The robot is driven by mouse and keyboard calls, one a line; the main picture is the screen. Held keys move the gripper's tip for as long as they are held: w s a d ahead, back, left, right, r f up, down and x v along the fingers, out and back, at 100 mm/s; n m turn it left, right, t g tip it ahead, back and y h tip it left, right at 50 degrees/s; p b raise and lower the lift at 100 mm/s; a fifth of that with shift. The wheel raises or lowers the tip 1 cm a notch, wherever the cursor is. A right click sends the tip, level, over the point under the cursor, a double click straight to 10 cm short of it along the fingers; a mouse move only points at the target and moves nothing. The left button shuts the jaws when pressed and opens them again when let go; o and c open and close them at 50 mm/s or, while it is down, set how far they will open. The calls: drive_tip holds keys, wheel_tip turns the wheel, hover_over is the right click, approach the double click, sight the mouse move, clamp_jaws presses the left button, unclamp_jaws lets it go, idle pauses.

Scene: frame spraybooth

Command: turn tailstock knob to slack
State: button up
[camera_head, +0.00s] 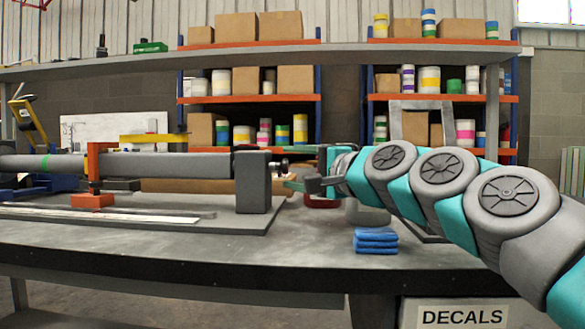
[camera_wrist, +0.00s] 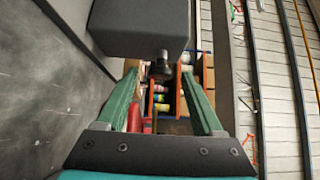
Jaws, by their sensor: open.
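The tailstock is a dark grey block (camera_head: 253,182) on a flat plate on the bench. Its small dark knob (camera_head: 281,165) sticks out of the block's right side. In the wrist view the block (camera_wrist: 140,25) fills the top middle, with the knob (camera_wrist: 160,66) below it. My gripper (camera_head: 291,176) reaches in from the right at about knob height. In the wrist view its green fingers (camera_wrist: 160,74) are open, and the knob appears between their tips, with a gap on each side. I cannot tell whether the tips reach past the knob.
A long grey tube (camera_head: 170,166) runs left from the tailstock, with an orange clamp (camera_head: 93,200) around it. Blue folded cloths (camera_head: 375,241) lie on the bench (camera_head: 290,258) in front of my arm. Shelves (camera_head: 440,98) with boxes and cans stand behind. The front right of the bench is mostly clear.

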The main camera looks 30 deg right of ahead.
drive_tip(key=s, duration=0.3)
drive_tip(key=s+d, duration=0.1)
drive_tip(key=s, duration=0.3)
drive_tip(key=shift+d, duration=0.2)
